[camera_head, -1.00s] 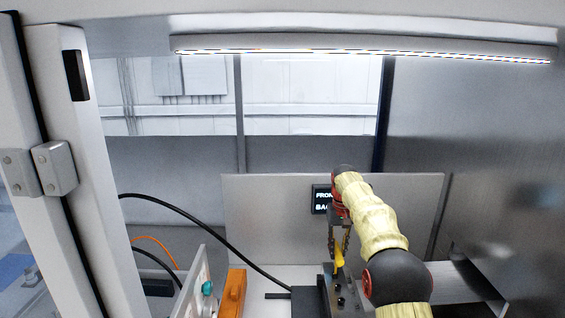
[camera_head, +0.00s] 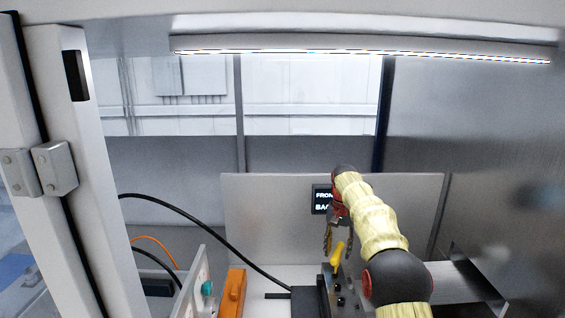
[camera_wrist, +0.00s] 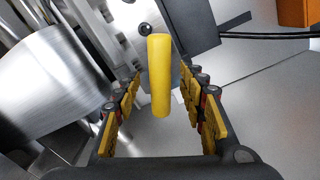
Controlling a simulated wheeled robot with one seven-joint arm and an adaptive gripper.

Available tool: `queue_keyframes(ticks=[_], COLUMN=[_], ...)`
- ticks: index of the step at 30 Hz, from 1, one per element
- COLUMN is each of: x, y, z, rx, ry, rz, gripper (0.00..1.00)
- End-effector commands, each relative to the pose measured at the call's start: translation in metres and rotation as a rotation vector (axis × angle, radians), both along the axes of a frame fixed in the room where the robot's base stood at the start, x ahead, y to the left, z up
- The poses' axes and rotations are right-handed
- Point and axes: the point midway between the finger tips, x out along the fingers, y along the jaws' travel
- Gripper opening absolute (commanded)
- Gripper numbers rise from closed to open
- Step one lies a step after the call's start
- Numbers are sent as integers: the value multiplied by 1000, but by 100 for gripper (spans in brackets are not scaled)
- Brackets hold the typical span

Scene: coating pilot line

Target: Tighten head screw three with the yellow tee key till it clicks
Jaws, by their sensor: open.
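The yellow tee key (camera_head: 337,254) stands at the row of dark head screws (camera_head: 341,301) on the coating head, below my gripper (camera_head: 338,240). In the wrist view its yellow handle (camera_wrist: 160,75) lies between the fingers of my gripper (camera_wrist: 164,112). Gaps show on both sides of the handle, and the fingers are spread open. The key's lower end is hidden, so I cannot tell which screw it sits on. A dark screw (camera_wrist: 145,29) shows just beyond the handle.
An orange block (camera_head: 232,292) and a panel with a teal knob (camera_head: 207,288) stand to the left. A black cable (camera_head: 205,226) runs to the head. A small dark display (camera_head: 321,200) is behind my arm. A shiny metal roller (camera_wrist: 45,85) is on the left in the wrist view.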

Motion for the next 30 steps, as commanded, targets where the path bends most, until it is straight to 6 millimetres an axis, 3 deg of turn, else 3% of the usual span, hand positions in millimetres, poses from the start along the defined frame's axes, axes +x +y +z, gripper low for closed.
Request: queue_keyframes(ticks=[5,18,30], x=[1,1,0], y=[0,0,0], z=[8,54,60], rx=[0,0,0], ry=[-2,-1,0], rz=[0,1,1], gripper=[41,41,41])
